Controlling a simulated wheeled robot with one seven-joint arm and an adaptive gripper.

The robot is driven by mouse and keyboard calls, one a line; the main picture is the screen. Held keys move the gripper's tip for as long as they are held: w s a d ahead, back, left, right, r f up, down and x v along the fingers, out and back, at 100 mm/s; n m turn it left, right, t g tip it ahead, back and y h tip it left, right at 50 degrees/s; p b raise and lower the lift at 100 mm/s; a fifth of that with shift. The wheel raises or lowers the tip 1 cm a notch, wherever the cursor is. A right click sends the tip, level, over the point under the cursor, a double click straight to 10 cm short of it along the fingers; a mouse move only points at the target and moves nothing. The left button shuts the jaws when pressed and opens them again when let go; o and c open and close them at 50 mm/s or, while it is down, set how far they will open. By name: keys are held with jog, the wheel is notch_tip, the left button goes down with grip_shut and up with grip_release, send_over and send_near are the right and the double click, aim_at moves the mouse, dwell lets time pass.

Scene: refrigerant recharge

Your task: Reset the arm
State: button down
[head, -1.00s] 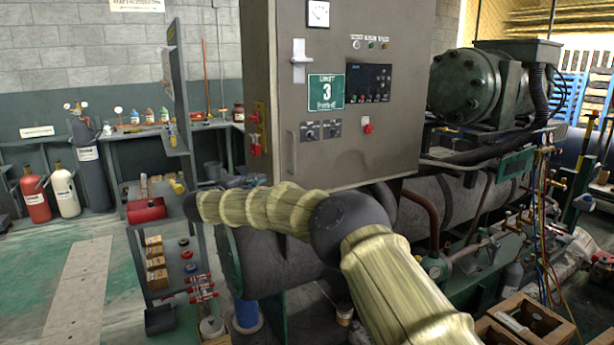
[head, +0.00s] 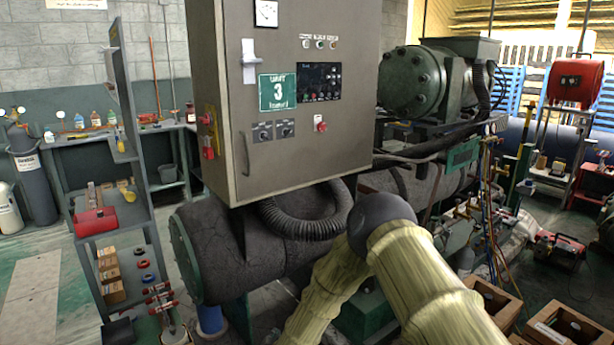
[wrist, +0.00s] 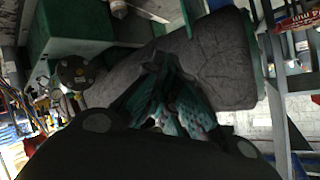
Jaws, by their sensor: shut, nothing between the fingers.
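My arm in its pale yellow sleeve (head: 420,270) rises from the bottom of the head view to a dark elbow joint and folds back down in front of the machine. My gripper is out of the head view, below its bottom edge. In the wrist view my gripper (wrist: 172,100) shows with dark links and green patterned finger pads. It is shut and empty. The dark grey insulated cylinder (wrist: 215,60) lies beyond the fingers, and also shows in the head view (head: 205,250).
The grey control cabinet (head: 290,150) marked Unit 3 stands behind my arm. Open wooden crates (head: 560,325) sit at lower right.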

jog(key=s+d+f+n+g, duration=0.25)
jog(key=s+d+f, duration=0.35)
jog(key=s+d, duration=0.55)
jog(key=s+d+f+n+g, duration=0.1)
jog(key=s+d+f+g, duration=0.4)
jog(key=s+d, duration=0.65)
jog(key=s+d+r+g+h, duration=0.1)
jog(key=s+d, duration=0.4)
jog(key=s, duration=0.9)
jog(key=s+d+g+h, duration=0.1)
jog(key=s+d+g, duration=0.2)
jog(key=s, duration=1)
jog(key=shift+s+d+r+n+g+p, duration=0.35)
jog(key=shift+d+r+n+p, duration=0.1)
jog(key=shift+d, duration=0.6)
